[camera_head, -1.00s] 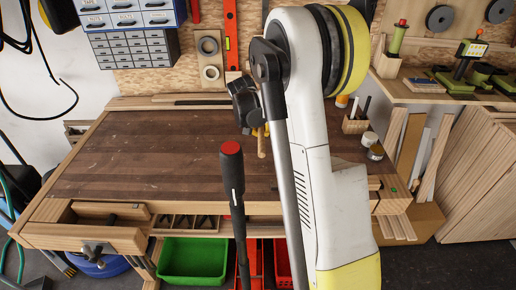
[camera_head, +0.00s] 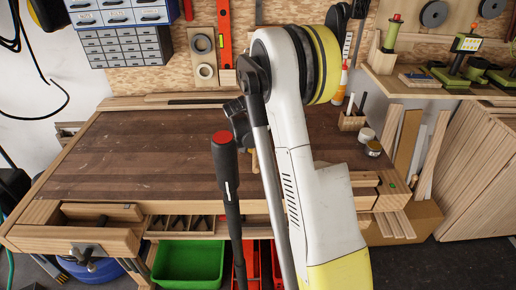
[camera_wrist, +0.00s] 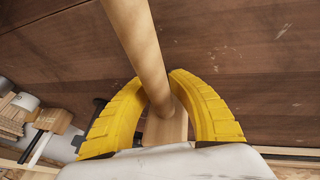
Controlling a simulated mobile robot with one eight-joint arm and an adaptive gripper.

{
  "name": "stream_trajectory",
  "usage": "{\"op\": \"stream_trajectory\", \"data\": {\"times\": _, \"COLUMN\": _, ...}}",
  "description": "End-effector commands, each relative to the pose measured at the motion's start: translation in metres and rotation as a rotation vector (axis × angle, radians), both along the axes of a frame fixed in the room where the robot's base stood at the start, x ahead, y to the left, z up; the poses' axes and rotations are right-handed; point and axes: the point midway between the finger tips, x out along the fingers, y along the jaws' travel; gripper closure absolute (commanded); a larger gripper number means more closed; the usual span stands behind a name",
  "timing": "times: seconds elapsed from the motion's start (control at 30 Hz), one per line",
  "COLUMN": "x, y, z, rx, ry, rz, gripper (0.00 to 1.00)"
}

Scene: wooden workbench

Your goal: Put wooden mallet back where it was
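The wooden mallet shows in the wrist view as a pale round handle (camera_wrist: 138,40) running up from between my fingers. A wider wooden piece (camera_wrist: 165,128), likely its head, lies below it between the fingers. My gripper (camera_wrist: 176,82) has its yellow fingers curved in around the handle and closed on it. In the head view only a small bit of the mallet (camera_head: 254,160) shows beside my arm; my arm hides the gripper. The mallet is over the dark top of the workbench (camera_head: 110,150); I cannot tell whether it touches.
The left of the bench top is clear. A pencil holder (camera_head: 351,122) and small jars (camera_head: 373,148) stand at the right edge. Tape rolls (camera_head: 202,45) and a red level (camera_head: 225,30) hang on the back board. A green bin (camera_head: 188,262) sits below.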

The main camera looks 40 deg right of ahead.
Motion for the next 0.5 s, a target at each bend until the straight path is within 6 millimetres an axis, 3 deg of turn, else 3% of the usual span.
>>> {"op": "stream_trajectory", "data": {"times": 0.33, "x": 0.0, "y": 0.0, "z": 0.003, "rx": 0.0, "ry": 0.0, "rz": 0.0, "gripper": 0.73}}
{"op": "stream_trajectory", "data": {"times": 0.5, "x": -0.003, "y": 0.009, "z": 0.024, "rx": 0.0, "ry": 0.0, "rz": 0.002, "gripper": 0.73}}
